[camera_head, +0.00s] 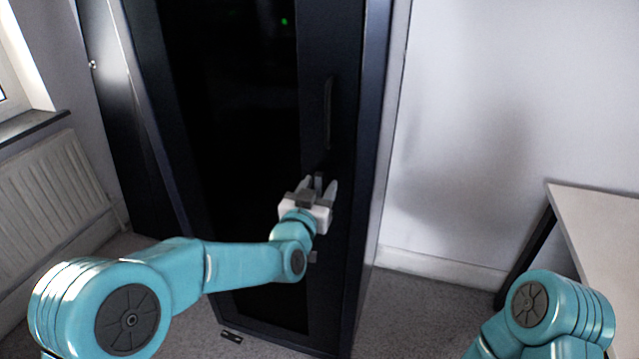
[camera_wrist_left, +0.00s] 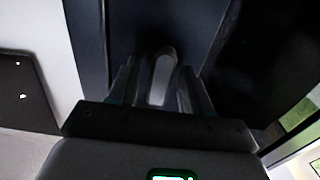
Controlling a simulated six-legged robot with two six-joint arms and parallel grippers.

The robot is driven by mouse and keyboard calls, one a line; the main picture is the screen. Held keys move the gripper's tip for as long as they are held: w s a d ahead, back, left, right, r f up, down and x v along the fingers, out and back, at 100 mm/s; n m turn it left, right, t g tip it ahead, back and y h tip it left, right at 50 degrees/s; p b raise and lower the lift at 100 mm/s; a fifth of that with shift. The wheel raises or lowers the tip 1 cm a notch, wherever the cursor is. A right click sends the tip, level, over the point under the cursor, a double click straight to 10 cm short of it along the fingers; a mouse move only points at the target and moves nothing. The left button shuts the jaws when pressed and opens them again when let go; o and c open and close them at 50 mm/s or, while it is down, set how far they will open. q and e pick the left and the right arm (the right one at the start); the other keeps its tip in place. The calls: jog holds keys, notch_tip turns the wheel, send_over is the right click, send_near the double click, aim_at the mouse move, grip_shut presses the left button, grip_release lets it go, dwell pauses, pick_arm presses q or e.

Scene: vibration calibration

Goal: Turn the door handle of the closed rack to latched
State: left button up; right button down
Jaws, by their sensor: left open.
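The closed rack (camera_head: 345,60) is a tall black cabinet with a dark glass front. A long dark vertical handle plate (camera_head: 328,112) sits on the right frame of its door. My left gripper (camera_head: 320,183) is at the door frame just below that plate, with its fingers pointing at the door. In the left wrist view a grey, round-ended handle lever (camera_wrist_left: 163,78) lies between the two open fingers, with dark door behind it. I cannot tell whether either finger touches it. The gripper body hides its near end. My right gripper is out of view.
A light desk (camera_head: 600,215) stands at the right. A radiator (camera_head: 50,185) is below the window at the left. A small dark piece (camera_head: 231,337) lies on the floor before the rack. The floor between rack and desk is clear.

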pick_arm(q)
jog(key=shift+w, duration=0.4)
jog(key=shift+d, duration=0.1)
grip_shut()
jog(key=shift+f+n+b, duration=0.2)
jog(key=shift+n+b, duration=0.1)
jog(key=shift+b, duration=0.3)
jog(key=n+b, duration=0.9)
jog(key=b, duration=0.3)
jog(key=shift+f, duration=0.1)
jog(key=n+b, duration=0.3)
jog(key=n, duration=0.1)
jog(key=shift+r+n+b, duration=0.15)
jog(key=shift+n+b, duration=0.45)
jog(key=shift+n, duration=0.45)
jog(key=shift+r+n+b, duration=0.1)
jog(key=shift+n+b, duration=0.5)
jog(key=shift+n, duration=0.45)
